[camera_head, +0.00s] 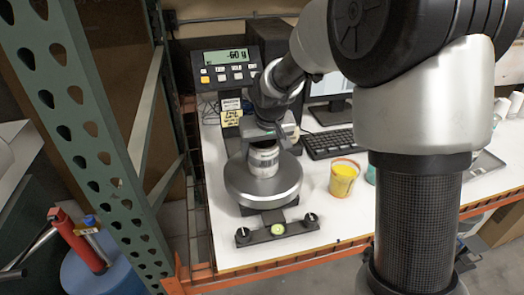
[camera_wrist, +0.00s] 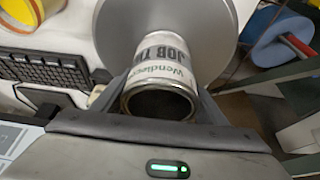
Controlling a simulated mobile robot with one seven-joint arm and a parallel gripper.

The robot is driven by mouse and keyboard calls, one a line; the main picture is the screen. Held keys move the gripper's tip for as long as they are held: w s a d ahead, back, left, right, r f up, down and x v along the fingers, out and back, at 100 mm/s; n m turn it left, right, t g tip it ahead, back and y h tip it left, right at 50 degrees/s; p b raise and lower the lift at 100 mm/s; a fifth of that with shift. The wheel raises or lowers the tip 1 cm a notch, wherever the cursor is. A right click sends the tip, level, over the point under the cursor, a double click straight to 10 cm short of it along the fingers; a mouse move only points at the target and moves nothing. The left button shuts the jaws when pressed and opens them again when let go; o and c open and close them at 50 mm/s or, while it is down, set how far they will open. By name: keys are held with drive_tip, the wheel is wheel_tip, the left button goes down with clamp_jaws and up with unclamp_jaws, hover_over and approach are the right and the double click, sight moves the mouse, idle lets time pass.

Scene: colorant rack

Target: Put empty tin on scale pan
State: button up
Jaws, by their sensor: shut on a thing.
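The empty tin (camera_head: 264,161) has a white printed label and an open, dark mouth. It is upright over the round grey scale pan (camera_head: 286,190); whether its base touches the pan is hard to tell. In the wrist view the tin (camera_wrist: 165,62) is in front of the pan (camera_wrist: 207,22). My gripper (camera_head: 268,138) is shut on the tin, with a finger on each side near its rim. In the wrist view the gripper (camera_wrist: 160,98) straddles the tin. The scale display (camera_head: 226,57) shows a negative reading, perhaps -60.4.
A tub of yellow colorant (camera_head: 343,179) stands right of the scale. The keyboard (camera_head: 330,143) and a monitor (camera_head: 328,88) are behind. A green perforated upright (camera_head: 88,125) rises close on the left. The white table (camera_head: 240,255) is clear near its front edge.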

drive_tip(key=shift+f, duration=0.25)
drive_tip(key=o, duration=1.1)
drive_tip(key=shift+r, duration=0.1)
drive_tip(key=shift+c, duration=0.2)
drive_tip(key=shift+r, duration=0.1)
